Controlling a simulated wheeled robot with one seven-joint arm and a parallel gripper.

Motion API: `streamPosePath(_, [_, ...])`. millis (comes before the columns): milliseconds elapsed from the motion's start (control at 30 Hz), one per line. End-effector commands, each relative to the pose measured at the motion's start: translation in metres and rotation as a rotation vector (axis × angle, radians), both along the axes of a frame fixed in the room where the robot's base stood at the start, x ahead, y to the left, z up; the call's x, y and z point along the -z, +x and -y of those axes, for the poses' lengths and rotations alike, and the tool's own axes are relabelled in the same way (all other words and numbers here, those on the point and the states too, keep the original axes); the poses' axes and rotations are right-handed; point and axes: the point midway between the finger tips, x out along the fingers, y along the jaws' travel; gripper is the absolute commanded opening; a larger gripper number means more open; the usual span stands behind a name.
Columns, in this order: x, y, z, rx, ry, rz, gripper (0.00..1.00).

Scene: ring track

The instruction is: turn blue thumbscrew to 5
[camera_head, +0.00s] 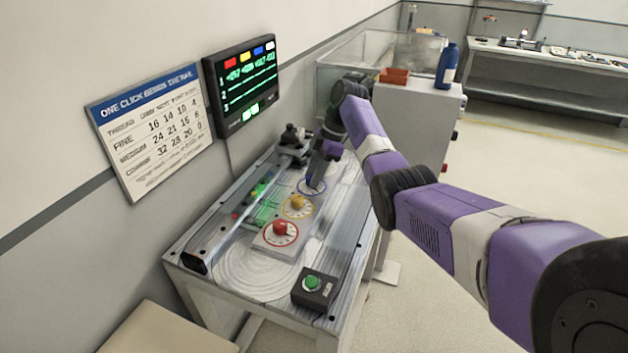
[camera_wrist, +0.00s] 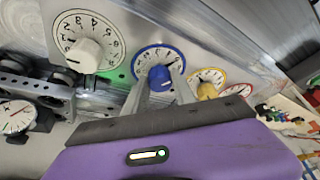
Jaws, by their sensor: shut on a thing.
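The blue thumbscrew (camera_wrist: 160,76) sits at the centre of a blue-rimmed white dial (camera_wrist: 147,56) in the wrist view. My gripper (camera_wrist: 161,84) has one finger on each side of the blue thumbscrew and is shut on it. In the head view my gripper (camera_head: 317,180) reaches down onto the blue-rimmed dial (camera_head: 311,193), and hides the thumbscrew there. Numbers and ticks show on the dial, but the number it points to cannot be read.
A yellow knob (camera_head: 297,202) and a red knob (camera_head: 280,228) stand in line on the bench. A white knob (camera_wrist: 84,55) is beside the blue dial. A green button box (camera_head: 313,288) is at the front corner. A screen (camera_head: 243,84) and a chart (camera_head: 155,128) hang behind.

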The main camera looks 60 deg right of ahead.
Motion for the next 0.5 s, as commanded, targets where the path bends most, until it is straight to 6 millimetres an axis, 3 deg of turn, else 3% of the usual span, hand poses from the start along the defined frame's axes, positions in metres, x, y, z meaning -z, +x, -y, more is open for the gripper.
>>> streamPosePath(500, [-0.0014,0.0013,0.0001,-0.054,-0.001,0.001,0.00])
